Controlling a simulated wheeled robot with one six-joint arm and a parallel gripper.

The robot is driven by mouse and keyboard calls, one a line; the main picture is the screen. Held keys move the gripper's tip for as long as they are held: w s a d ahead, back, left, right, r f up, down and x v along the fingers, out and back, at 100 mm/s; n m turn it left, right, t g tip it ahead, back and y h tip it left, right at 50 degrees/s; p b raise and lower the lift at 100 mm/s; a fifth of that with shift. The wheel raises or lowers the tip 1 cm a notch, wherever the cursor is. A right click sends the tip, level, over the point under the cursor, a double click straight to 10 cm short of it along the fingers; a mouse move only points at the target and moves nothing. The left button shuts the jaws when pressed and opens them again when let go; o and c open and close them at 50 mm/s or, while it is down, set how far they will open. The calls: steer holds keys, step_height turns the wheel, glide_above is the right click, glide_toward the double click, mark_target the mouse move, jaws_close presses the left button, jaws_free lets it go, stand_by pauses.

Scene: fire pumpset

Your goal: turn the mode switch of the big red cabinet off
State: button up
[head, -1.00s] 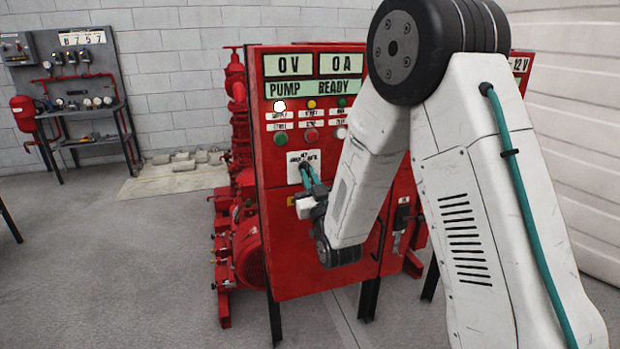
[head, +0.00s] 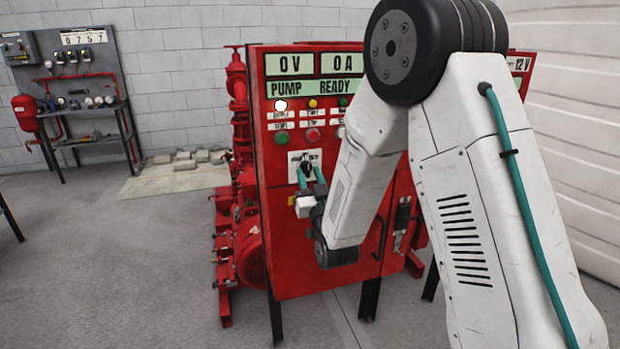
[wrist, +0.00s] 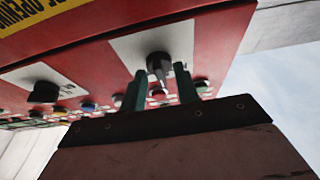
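The big red cabinet (head: 310,265) stands in the middle of the head view. Its mode switch (head: 306,166) is a black knob on a white plate below the button rows; the plate's lettering is too small to read. My gripper (head: 309,178) is in front of the plate, teal fingers spread and empty. In the wrist view the knob (wrist: 159,66) shows between and just beyond the fingertips of my gripper (wrist: 159,80), with gaps on both sides. Which position the knob points to is unclear.
The cabinet's displays (head: 311,88) read 0 V, 0 A and PUMP READY. A white lamp (head: 280,105) is lit above the push buttons. A second black knob (wrist: 43,91) shows in the wrist view. Red pump piping (head: 240,130) stands at left; grey floor at left is open.

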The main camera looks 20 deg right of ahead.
steer(key=v, duration=0.7)
steer(key=shift+s+f, duration=0.2)
steer(key=shift+s, duration=0.15)
